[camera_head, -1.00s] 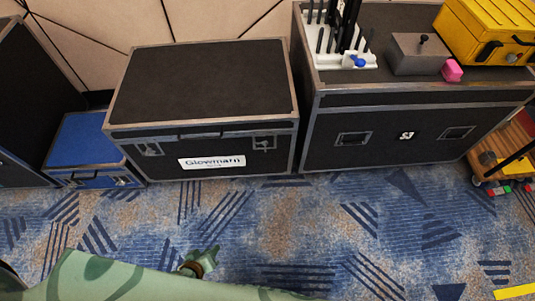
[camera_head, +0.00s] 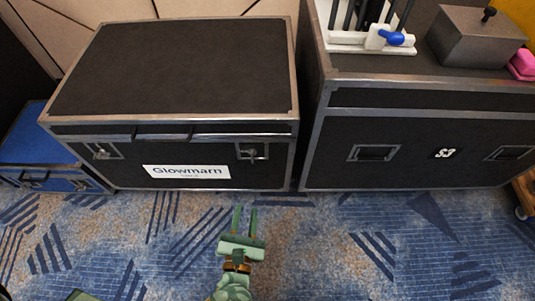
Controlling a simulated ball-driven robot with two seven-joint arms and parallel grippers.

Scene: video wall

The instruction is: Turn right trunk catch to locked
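The black trunk (camera_head: 180,70) with metal edges and a white "Glowmarn" label (camera_head: 186,171) stands on the carpet at the left. Its right catch (camera_head: 252,151) is a small metal latch on the front, to the right of the label. Its left catch (camera_head: 103,151) sits to the left of the label. My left gripper (camera_head: 245,209) is green, with two fingers apart and nothing between them. It is in front of and below the right catch, not touching it. The catch's exact turn is too small to tell. My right gripper is not in view.
A taller black case (camera_head: 410,135) marked S3 stands close on the right, with a white rack (camera_head: 370,40), a grey box (camera_head: 475,38) and a pink block (camera_head: 523,63) on top. A blue case (camera_head: 35,140) is at the left. The patterned carpet (camera_head: 340,255) in front is clear.

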